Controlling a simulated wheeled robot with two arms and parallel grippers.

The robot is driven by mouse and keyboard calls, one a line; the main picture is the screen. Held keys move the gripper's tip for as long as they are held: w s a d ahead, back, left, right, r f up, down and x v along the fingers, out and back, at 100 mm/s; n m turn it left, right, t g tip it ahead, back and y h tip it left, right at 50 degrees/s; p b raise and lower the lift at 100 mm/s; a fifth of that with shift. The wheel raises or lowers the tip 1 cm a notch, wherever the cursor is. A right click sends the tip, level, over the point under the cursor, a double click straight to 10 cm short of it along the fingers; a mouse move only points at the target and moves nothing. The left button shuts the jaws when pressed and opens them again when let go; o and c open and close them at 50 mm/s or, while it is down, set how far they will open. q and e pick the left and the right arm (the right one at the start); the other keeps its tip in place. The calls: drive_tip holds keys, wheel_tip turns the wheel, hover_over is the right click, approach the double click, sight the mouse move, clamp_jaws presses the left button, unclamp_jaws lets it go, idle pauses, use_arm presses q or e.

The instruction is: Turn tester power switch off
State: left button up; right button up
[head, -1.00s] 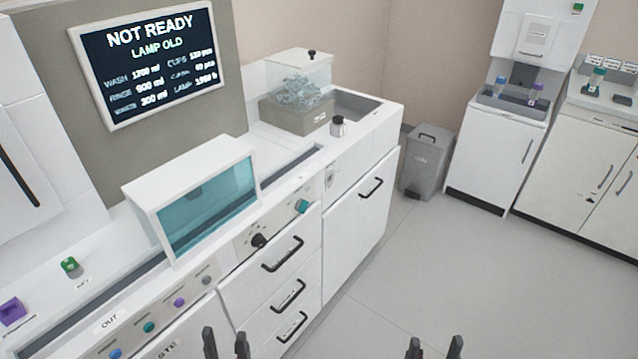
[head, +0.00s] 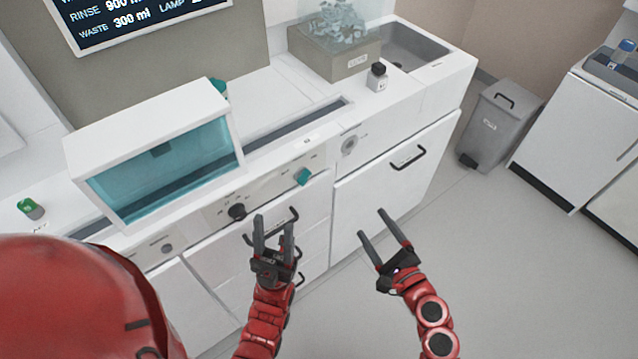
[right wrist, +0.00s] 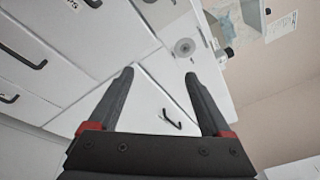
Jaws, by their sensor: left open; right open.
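The tester (head: 155,150), a white housing with a teal window, stands on the white counter at the left in the head view. On the panel below and to its right are a black knob (head: 237,211) and a teal switch (head: 303,177); their labels are too small to read. My left gripper (head: 273,222) is open and empty in front of the drawers, below the knob and switch. My right gripper (head: 370,222) is open and empty in front of the cabinet door, right of the switch. The right wrist view shows its open fingers (right wrist: 158,85) with nothing between them.
A round grey fitting (head: 349,145) sits on the panel further right. A small dark-capped bottle (head: 376,77), a clear-topped box (head: 345,66) and a sink (head: 405,45) are on the counter. Drawer handles stick out near my left gripper. A grey bin (head: 500,125) stands right; the floor is clear.

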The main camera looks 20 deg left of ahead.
sight(307, 180)
drive_tip(key=s+a+r+n+g+y, duration=0.1)
drive_tip(key=s+a+r+g+y, duration=0.1)
drive_tip(key=s+a+r+y, duration=0.15)
drive_tip(key=x, duration=0.5)
drive_tip(key=p+x, duration=0.1)
drive_tip(key=x, duration=0.5)
drive_tip(key=f+p+x, duration=0.1)
drive_tip(key=x, duration=0.4)
drive_tip(key=shift+s+a, duration=0.1)
drive_tip(key=shift+a, duration=0.2)
drive_tip(key=shift+w+a+f, duration=0.1)
drive_tip(key=shift+w+a, duration=0.3)
drive_tip(key=shift+a, duration=0.05)
clamp_jaws()
